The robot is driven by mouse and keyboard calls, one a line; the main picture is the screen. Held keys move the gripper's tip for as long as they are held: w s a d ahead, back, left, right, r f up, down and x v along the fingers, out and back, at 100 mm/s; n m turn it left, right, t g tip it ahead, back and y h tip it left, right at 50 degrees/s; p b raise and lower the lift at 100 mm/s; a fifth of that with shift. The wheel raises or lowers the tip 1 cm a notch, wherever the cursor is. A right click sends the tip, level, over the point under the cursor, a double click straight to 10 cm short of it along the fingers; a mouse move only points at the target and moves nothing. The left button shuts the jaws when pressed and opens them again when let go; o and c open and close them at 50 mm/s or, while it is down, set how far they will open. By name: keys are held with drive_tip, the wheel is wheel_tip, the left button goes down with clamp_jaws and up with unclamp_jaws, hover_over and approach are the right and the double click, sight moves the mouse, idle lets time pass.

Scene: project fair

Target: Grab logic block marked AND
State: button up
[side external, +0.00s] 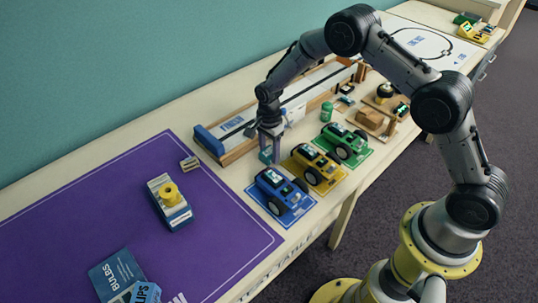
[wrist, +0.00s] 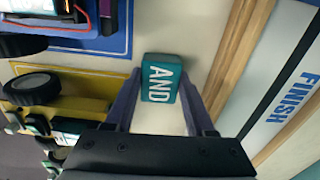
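The teal block marked AND in white letters (wrist: 160,78) stands on the pale table top. In the wrist view it lies between the tips of my two fingers. My gripper (wrist: 161,80) is open, with one finger on each side of the block and narrow gaps showing. In the side external view my gripper (side external: 270,148) points down at the table, and the teal block (side external: 265,156) shows low beside its fingers, partly hidden by them.
A blue car (side external: 279,190), a yellow car (side external: 313,167) and a green car (side external: 344,144) stand on coloured plates close by. A long wood-edged track (side external: 232,124) runs behind my gripper. A purple mat (side external: 90,215) lies left.

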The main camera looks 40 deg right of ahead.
drive_tip(key=c, duration=0.7)
clamp_jaws()
drive_tip(key=shift+r, duration=0.15)
